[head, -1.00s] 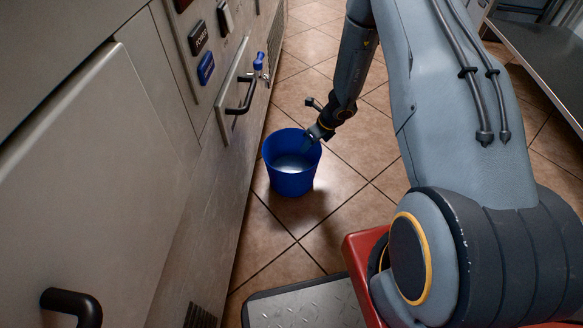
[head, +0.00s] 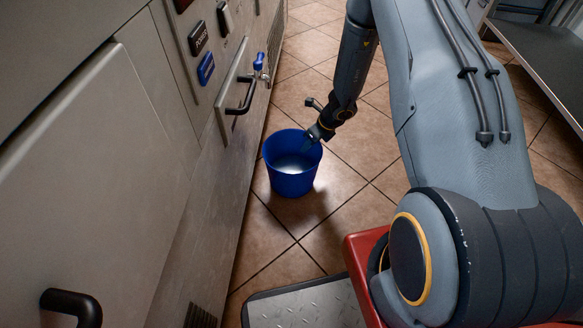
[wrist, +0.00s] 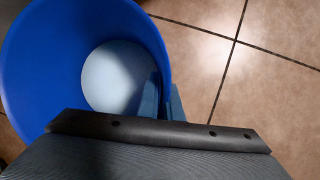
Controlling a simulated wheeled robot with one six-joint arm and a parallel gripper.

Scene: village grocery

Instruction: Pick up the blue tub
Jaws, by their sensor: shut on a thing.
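The blue tub (head: 291,180) is upright by the tiled floor in front of the metal cabinet, and I cannot tell whether its base touches the tiles. It is open at the top, with a pale round patch at its bottom. My gripper (head: 315,136) is at the tub's far right rim, shut on the wall there. In the wrist view the blue tub (wrist: 35,62) fills the left side. My gripper (wrist: 168,102) has one finger inside the tub's wall and one outside; its dark bar hides part of the near rim.
The metal cabinet (head: 110,170) runs along the left, close to the tub. Its black handle (head: 243,96) and a blue-handled tap (head: 260,66) stick out above and behind the tub. Tiled floor (head: 345,215) is free to the right. A metal shelf (head: 545,60) stands at the far right.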

